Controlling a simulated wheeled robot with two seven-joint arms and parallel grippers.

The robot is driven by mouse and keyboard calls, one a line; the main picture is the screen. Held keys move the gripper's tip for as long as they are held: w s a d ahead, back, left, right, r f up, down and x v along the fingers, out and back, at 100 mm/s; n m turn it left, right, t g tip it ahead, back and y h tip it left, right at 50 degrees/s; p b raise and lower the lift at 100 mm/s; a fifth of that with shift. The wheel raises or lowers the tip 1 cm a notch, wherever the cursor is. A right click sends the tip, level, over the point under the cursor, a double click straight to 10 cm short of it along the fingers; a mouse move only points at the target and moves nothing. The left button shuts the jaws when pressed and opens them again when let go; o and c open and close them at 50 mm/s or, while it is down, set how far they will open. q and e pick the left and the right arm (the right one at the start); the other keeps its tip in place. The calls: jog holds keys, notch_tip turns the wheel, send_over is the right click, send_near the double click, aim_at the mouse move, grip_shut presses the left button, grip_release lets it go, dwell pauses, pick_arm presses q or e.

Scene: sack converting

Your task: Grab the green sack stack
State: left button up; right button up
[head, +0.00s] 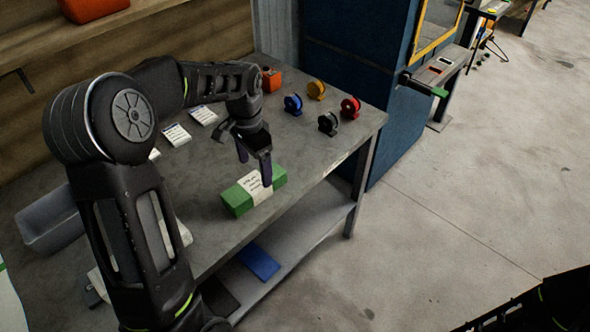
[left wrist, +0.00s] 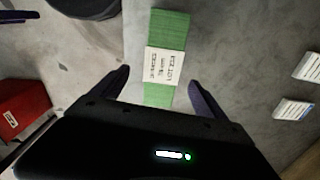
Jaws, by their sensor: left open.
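The green sack stack (head: 238,200) lies on the grey table near its front edge, with a white printed band (head: 254,187) around its middle. In the left wrist view the green stack (left wrist: 170,30) runs up from between the fingers, with its white band (left wrist: 163,65) in front of the fingertips. My left gripper (head: 254,171) is open above the stack, near its band and far end. In the left wrist view its two fingers (left wrist: 157,88) stand on either side of the stack, apart from it. Whether they are down at its height is unclear. My right gripper's jaws are not visible.
Blue, yellow, red and dark tape rolls (head: 328,123) stand on the table (head: 330,158) at the far right. White label cards (head: 177,135) lie behind the arm. A grey bin (head: 48,218) is at the left. A blue item (head: 258,262) lies on the lower shelf.

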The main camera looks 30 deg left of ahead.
aim_at(255, 188)
pick_arm(q)
jog(key=shift+w+a, duration=0.1)
jog(key=shift+w, duration=0.2)
jog(key=shift+s+a+r+n, duration=0.15)
jog(key=shift+s+r+n, duration=0.05)
jog(key=shift+s+n, duration=0.35)
jog(key=shift+w+f, duration=0.1)
jog(key=shift+w, duration=0.05)
jog(key=shift+f, duration=1.3)
